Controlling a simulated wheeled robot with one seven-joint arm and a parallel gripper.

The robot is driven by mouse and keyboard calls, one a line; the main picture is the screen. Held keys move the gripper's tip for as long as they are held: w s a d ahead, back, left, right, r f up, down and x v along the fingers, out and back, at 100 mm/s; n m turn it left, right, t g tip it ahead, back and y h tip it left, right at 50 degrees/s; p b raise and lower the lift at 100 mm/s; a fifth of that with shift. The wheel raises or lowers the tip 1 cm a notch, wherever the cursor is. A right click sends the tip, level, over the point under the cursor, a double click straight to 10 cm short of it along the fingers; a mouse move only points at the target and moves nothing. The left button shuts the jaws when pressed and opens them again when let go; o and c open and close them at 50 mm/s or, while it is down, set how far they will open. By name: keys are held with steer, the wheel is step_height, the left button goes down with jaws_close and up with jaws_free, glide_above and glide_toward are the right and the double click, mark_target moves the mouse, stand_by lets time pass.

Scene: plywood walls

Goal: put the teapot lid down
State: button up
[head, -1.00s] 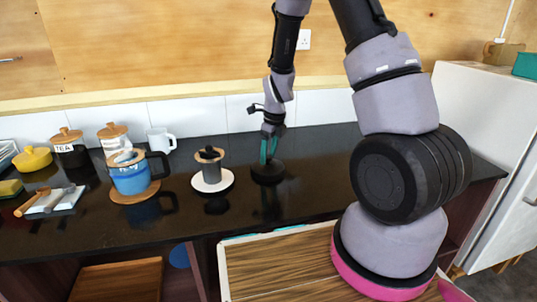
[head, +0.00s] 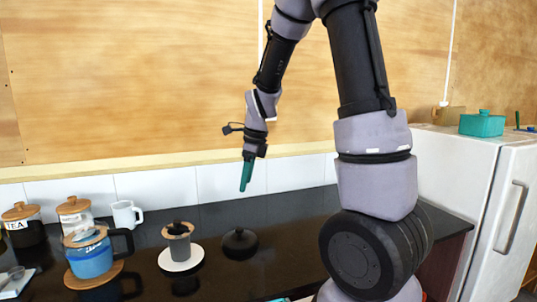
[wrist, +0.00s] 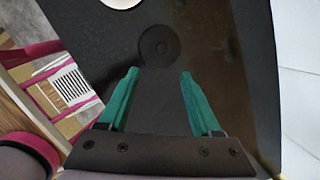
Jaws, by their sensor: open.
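The dark teapot lid (head: 239,243), round with a small knob, lies flat on the black counter (head: 300,225). It also shows in the wrist view (wrist: 159,45), ahead of the fingertips and between their lines. My gripper (head: 246,175) is above the lid in the head view, clear of it. In the wrist view its two green fingers (wrist: 158,72) are spread apart with nothing between them.
Further left are a blue pot (head: 90,256) on a wooden mat, a white mug (head: 126,214) and wooden-lidded jars (head: 74,212). A white fridge (head: 470,170) stands right. Counter right of the lid is clear.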

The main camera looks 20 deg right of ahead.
steer(key=s+d+r+n+t, duration=0.2)
steer(key=s+r+n, duration=0.7)
steer(key=n, duration=0.1)
steer(key=s+d+r+n+t, duration=0.1)
steer(key=s+r+n+t, duration=0.2)
steer(key=s+r+n, duration=0.6)
steer(key=shift+s+d+n, duration=0.35)
steer(key=shift+s+n, duration=0.05)
steer(key=shift+s, duration=0.15)
